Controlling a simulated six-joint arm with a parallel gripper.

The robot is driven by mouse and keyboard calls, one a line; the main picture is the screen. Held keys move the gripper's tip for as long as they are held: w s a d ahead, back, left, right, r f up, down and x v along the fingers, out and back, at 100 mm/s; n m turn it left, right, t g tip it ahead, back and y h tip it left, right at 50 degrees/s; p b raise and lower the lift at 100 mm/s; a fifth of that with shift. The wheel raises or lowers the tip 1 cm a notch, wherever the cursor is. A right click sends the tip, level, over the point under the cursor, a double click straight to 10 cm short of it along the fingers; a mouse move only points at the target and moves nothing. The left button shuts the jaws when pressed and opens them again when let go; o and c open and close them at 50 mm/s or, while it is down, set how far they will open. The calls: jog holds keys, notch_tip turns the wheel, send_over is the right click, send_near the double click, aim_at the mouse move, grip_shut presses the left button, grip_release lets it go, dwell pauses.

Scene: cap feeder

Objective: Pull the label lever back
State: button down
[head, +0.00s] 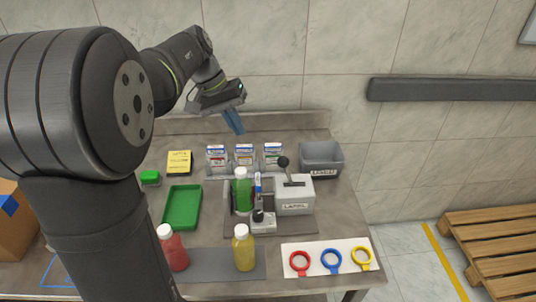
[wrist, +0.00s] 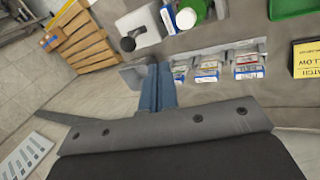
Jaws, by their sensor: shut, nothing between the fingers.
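The label lever (head: 283,163) has a dark round knob and stands up from a pale grey box (head: 294,207) with a printed label. In the wrist view the lever's knob (wrist: 127,44) shows beside the white box top (wrist: 138,24). My gripper (head: 237,131) is up at the back of the table, left of the lever and apart from it. Its blue fingers are together and empty; they also show in the wrist view (wrist: 157,75). A green bottle (head: 242,190) with a white cap stands left of the box.
Three label packs in holders (head: 244,154) stand behind the station. A grey bin (head: 321,158) is right of them. Red (head: 173,252) and yellow (head: 244,252) bottles stand in front, and colored rings (head: 331,260) lie front right. A green tray (head: 182,207) is left.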

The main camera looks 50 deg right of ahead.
jog(key=s+d+f, duration=0.4)
jog(key=s+f, duration=0.2)
jog(key=f, duration=0.3)
jog(key=shift+s+d, duration=0.2)
jog(key=shift+d, duration=0.1)
jog(key=shift+s+d+r+t+y, duration=0.3)
jog(key=shift+s+d+t+y, duration=0.1)
jog(key=shift+s+d+t, duration=0.1)
jog(key=shift+s+d+r+t+y, duration=0.25)
jog(key=shift+s+d+t+y, duration=0.15)
jog(key=shift+s+d, duration=0.1)
jog(key=s+d+t+y, duration=0.2)
jog(key=s+d, duration=0.3)
jog(key=shift+r+t+y, duration=0.35)
jog(key=shift+t+y, duration=0.05)
jog(key=shift+s+d, duration=0.15)
jog(key=shift+s, duration=0.05)
